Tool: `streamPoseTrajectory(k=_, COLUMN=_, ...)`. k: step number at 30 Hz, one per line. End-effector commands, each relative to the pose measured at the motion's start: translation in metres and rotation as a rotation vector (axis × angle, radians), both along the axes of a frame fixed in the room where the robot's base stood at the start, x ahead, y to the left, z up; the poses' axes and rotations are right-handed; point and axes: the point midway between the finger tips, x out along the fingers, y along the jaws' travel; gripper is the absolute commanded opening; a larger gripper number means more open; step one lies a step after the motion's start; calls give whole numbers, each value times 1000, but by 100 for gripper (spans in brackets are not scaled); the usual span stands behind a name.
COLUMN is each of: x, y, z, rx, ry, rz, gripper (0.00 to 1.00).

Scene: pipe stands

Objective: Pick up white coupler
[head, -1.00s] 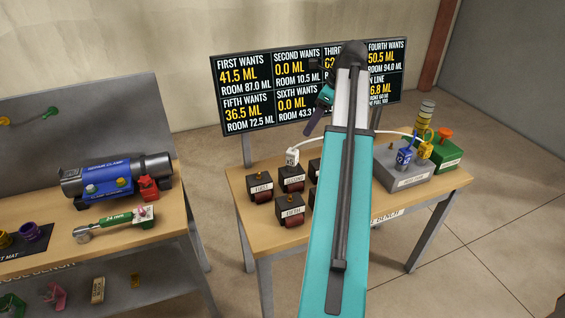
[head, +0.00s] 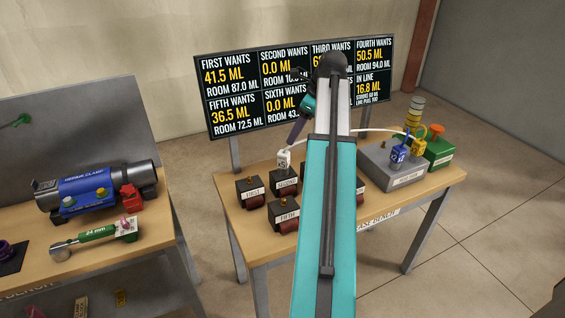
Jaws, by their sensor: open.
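The white coupler (head: 284,158) is a small white block with dark marks on its face. It stands on top of the dark block labelled SECOND (head: 284,181) on the right bench. A white hose (head: 372,131) appears to run from near it, passing behind my arm, towards the coloured couplers. My gripper (head: 294,136) is small and dark at the end of my teal wrist, left of my arm. It is open and points down and left, above the white coupler in the picture. Its fingertips are hard to make out, and I see no contact with the coupler.
Other dark blocks, FIRST (head: 250,192) and FIFTH (head: 284,214), stand close by. A grey box (head: 385,170) carries a blue coupler (head: 398,155) and a yellow coupler (head: 417,138). A display board (head: 232,112) rises behind. The left bench holds a blue clamp (head: 85,192).

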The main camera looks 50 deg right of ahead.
Motion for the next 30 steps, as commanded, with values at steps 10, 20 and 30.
streamPoseTrajectory(k=10, x=14, y=8, z=-37, rx=1, ry=2, rz=3, gripper=52)
streamPoseTrajectory(k=20, x=27, y=13, z=-69, rx=1, ry=1, rz=3, gripper=52)
streamPoseTrajectory(k=30, x=29, y=13, z=-73, rx=0, ry=1, rz=4, gripper=52)
